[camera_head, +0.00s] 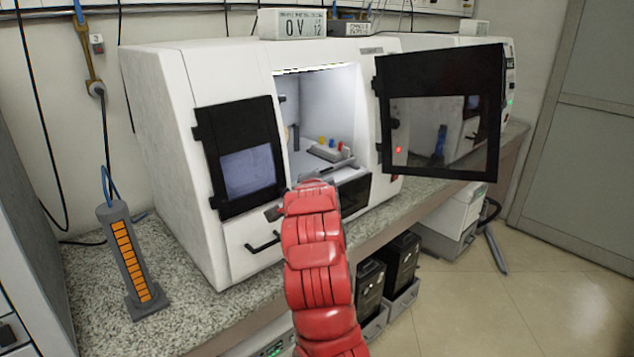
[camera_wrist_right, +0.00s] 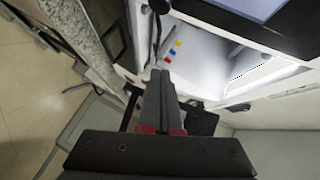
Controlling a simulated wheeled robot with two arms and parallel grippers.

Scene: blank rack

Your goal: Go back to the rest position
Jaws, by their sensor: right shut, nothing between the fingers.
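My right arm, red and segmented (camera_head: 318,265), reaches up from the bottom in the head view to the front of the white machine (camera_head: 165,110). Its gripper is mostly hidden behind the arm there. In the right wrist view my right gripper (camera_wrist_right: 160,76) is shut and empty, its dark fingers together and pointing toward the machine's lit opening. My left gripper is not in view.
The machine's dark-framed door (camera_head: 440,65) stands open to the right. Inside is a grey fixture (camera_head: 327,153) with small coloured parts. A grey rack with orange strips (camera_head: 130,262) stands upright on the speckled counter (camera_head: 190,325). Dark boxes (camera_head: 402,262) sit below.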

